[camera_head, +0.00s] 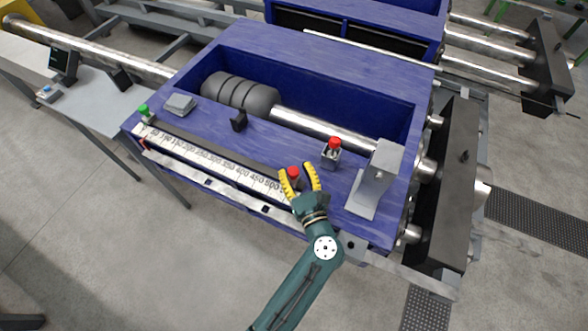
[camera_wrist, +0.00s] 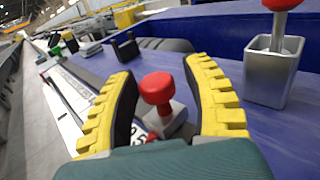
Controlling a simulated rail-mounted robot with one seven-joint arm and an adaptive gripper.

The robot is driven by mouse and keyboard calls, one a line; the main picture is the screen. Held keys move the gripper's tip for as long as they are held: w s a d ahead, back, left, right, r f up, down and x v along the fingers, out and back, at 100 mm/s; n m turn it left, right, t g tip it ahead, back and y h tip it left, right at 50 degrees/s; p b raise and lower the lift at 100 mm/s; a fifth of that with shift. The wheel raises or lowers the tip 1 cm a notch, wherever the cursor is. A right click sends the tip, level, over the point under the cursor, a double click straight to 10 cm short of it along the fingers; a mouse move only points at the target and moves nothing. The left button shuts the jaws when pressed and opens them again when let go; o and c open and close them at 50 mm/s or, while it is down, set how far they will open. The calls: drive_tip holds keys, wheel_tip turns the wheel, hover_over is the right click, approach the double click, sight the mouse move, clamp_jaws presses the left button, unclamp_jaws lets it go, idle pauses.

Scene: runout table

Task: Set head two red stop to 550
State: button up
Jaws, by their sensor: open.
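A red stop (camera_head: 293,174) with a round red knob on a grey block sits near the right end of the scale (camera_head: 215,163) on the blue machine. It also shows in the wrist view (camera_wrist: 158,95). My gripper (camera_head: 299,172) is open, with one yellow finger on each side of the red knob. In the wrist view my gripper (camera_wrist: 165,85) shows gaps between the knob and both fingers. The scale numbers rise to the right; about 500 is readable just left of the stop. The exact setting is hidden by my gripper. A green stop (camera_head: 144,110) sits at the scale's left end.
A second red knob (camera_head: 334,147) in a metal holder stands right of my gripper, also in the wrist view (camera_wrist: 270,65). A grey upright bracket (camera_head: 376,177) stands farther right. A small black bracket (camera_head: 239,121) and a grey box (camera_head: 180,104) stand behind the scale.

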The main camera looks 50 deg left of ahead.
drive_tip(key=shift+o, duration=0.5)
drive_tip(key=v, duration=1.2)
